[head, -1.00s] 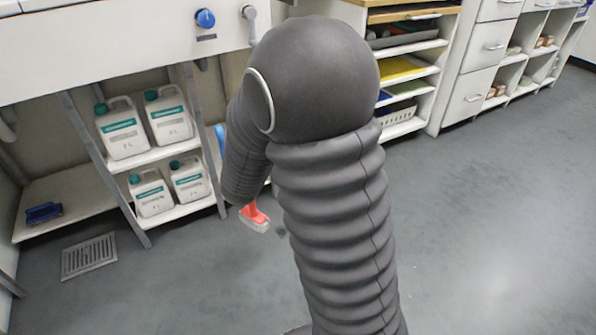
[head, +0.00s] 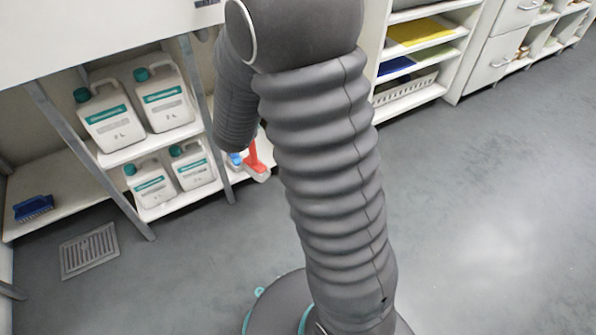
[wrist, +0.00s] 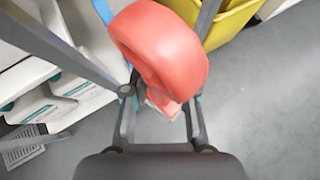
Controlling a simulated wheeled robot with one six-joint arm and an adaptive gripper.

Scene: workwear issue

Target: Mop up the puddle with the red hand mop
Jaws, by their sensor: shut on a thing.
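The red hand mop (head: 256,158) has a red handle and a pale head, and shows beside my arm near the shelf end in the head view. In the wrist view its red handle (wrist: 165,45) fills the space between the fingers, with the pale head (wrist: 162,105) below, partly hidden. My gripper (wrist: 160,92) is shut on the mop. In the head view my arm hides the gripper. I cannot make out a clear puddle; a pale sheen (head: 475,225) lies on the grey floor at right, and I cannot tell if it is wet.
White jugs (head: 110,118) stand on shelves under the counter at left. A blue brush (head: 33,207) lies on the low shelf, near a floor grate (head: 88,250). A yellow container (wrist: 232,20) is close beyond the mop. Open floor lies at right.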

